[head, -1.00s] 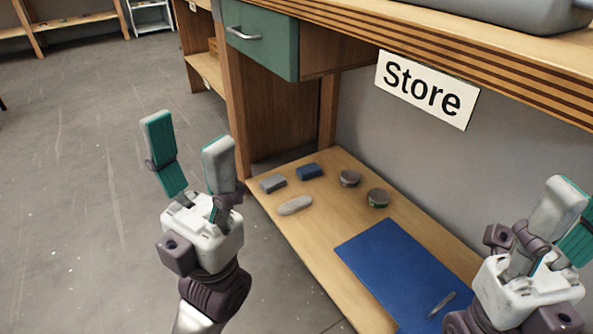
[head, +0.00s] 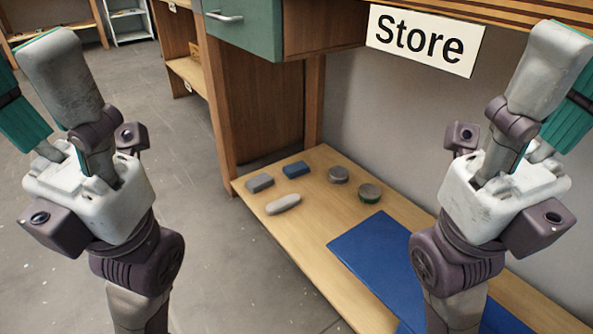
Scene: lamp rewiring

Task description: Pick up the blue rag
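A small blue block-like piece (head: 296,170), perhaps the folded blue rag, lies on the low wooden shelf under the bench. A large flat blue sheet (head: 378,252) also lies on this shelf, nearer and to the right, partly hidden behind my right arm. My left gripper (head: 22,52) is raised at the left, fingers pointing up, apart and empty. My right gripper (head: 577,58) is raised at the right in a similar pose, its fingers partly overlapping in view but apart and empty. Neither gripper touches anything on the shelf.
Beside the blue piece are a grey block (head: 260,183), a pale oval piece (head: 283,204) and two round tins (head: 338,174) (head: 370,192). A "Store" sign (head: 425,40), a green drawer (head: 243,28) and the bench overhang the shelf (head: 312,232). Open floor lies left.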

